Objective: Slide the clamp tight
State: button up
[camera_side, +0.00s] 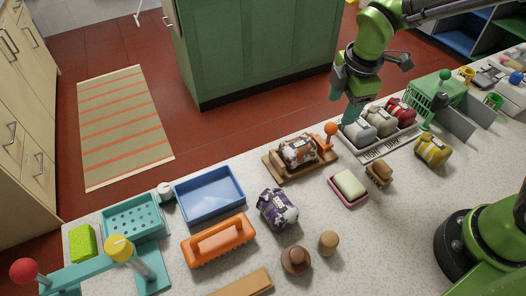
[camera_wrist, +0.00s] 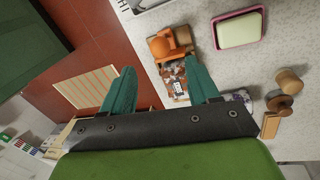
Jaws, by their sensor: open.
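The clamp is a wooden board (camera_side: 270,168) with an orange slider and round knob (camera_side: 330,129) at its right end. A brown-and-white patterned bundle (camera_side: 298,150) lies on the board, left of the orange slider. In the wrist view the orange slider (camera_wrist: 171,42) shows beyond my fingertips, and the bundle (camera_wrist: 174,80) shows between my fingers. My gripper (camera_side: 345,112) has teal fingers, is open and empty, and appears above and to the right of the clamp in the side view. The wrist view also shows my gripper (camera_wrist: 165,80). Whether slider and bundle touch is unclear.
A white rack (camera_side: 378,150) with several bundles stands right of the clamp, near my gripper. A pink soap dish (camera_side: 360,197) and brown brush (camera_side: 379,173) lie in front. A blue tray (camera_side: 210,212) and purple bundle (camera_side: 277,209) lie left.

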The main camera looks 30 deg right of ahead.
aim_at(333, 125)
jog(key=f, duration=0.2)
jog(key=w+f, duration=0.1)
jog(key=f, duration=0.5)
jog(key=shift+w+d, duration=0.15)
jog(key=shift+w, duration=0.1)
jog(key=shift+r, duration=0.1)
grip_shut()
